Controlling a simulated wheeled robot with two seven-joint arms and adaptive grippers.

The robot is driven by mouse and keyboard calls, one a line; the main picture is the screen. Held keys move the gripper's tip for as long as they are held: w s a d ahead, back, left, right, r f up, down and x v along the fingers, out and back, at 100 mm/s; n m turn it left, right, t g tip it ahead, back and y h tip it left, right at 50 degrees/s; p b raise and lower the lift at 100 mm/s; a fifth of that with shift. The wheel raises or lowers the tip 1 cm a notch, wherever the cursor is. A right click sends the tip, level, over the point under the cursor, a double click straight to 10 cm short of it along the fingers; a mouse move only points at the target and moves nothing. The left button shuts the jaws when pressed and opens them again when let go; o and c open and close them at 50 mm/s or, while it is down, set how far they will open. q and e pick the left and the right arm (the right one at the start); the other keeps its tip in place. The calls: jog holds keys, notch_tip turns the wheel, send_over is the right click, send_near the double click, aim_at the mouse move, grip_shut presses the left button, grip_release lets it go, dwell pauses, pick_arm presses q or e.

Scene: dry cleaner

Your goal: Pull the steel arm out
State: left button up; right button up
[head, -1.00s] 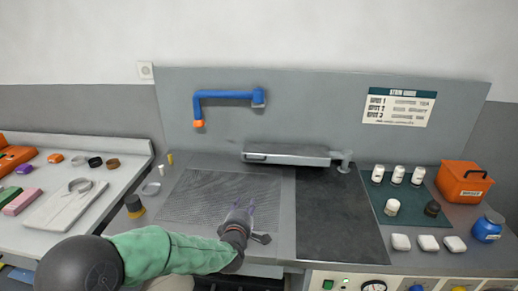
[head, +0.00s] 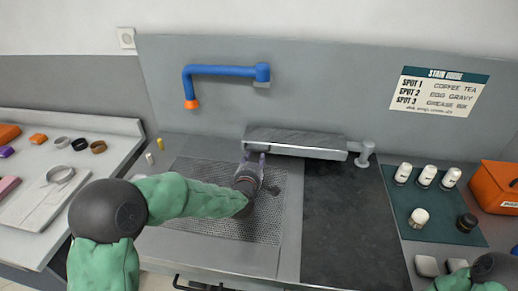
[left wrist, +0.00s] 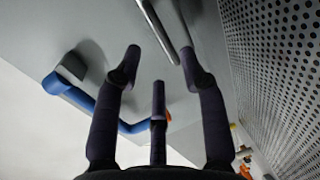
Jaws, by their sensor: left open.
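The steel arm (head: 295,148) is a long grey padded bar lying along the back panel, its right end joined to a round steel pivot post (head: 365,152). A thin metal rail runs along its front edge; in the left wrist view a metal bar (left wrist: 158,30) that looks like this rail shows just beyond the fingers. My left gripper (head: 254,157) is open and empty over the perforated plate, its fingertips just in front of the arm's left end. I cannot tell whether they touch it. My right gripper is out of view.
A blue swing pipe with an orange nozzle (head: 225,71) is on the back panel above. A perforated plate (head: 215,225) lies below my left gripper, a dark pad (head: 350,220) right of it. White-capped bottles (head: 427,176) stand on a green mat. My right arm shows at bottom right.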

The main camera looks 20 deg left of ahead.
pick_arm(q)
jog(key=x, duration=0.8)
jog(key=shift+w, duration=0.25)
jog(key=shift+f, duration=0.1)
grip_shut()
